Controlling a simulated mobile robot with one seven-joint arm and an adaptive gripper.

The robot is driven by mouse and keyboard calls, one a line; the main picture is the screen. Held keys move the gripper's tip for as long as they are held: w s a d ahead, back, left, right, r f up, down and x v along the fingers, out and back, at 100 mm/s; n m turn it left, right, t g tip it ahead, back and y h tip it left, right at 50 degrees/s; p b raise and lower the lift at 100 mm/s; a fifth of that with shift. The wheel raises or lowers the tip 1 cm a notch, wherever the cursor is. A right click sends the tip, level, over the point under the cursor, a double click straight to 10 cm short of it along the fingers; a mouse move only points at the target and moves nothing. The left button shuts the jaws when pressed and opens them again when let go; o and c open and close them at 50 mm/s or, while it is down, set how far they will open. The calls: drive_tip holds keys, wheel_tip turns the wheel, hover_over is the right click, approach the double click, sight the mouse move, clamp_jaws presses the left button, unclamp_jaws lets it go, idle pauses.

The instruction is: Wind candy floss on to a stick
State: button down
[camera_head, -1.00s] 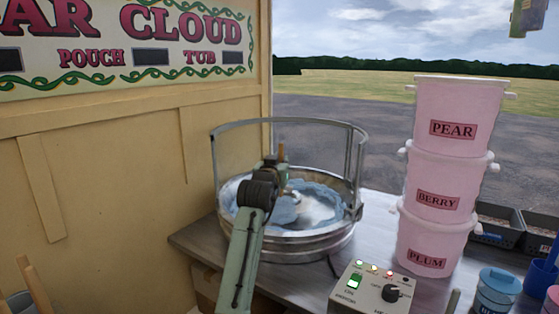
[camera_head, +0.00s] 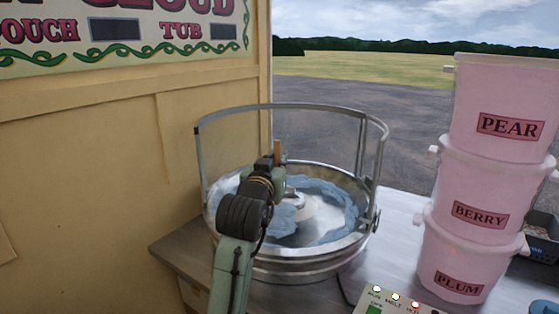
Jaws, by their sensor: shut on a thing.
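The candy floss machine (camera_head: 300,268) is a round metal bowl with a raised clear guard on a metal frame. Blue floss (camera_head: 335,195) lies in a ring around the inside of the bowl, with a pale spinner head near the middle. My gripper (camera_head: 277,175) is over the left part of the bowl, partly hidden behind my own arm. It is shut on a wooden stick (camera_head: 277,149), whose upper end stands up above the jaws. The stick's lower part is hidden, with a blue floss mass beside and below the gripper; I cannot tell how much is on the stick.
Pink stacked tubs labelled PEAR (camera_head: 508,127), BERRY (camera_head: 481,215) and PLUM (camera_head: 459,283) stand right of the bowl. A control box (camera_head: 395,303) with lit lamps sits in front. The yellow stall wall (camera_head: 110,190) is close on the left.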

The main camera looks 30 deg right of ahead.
wheel_tip(320, 180, up, 8)
drive_tip(key=w+a+p, duration=0.1)
drive_tip(key=w, duration=0.1)
drive_tip(key=shift+a+f, duration=0.15)
idle(0.4)
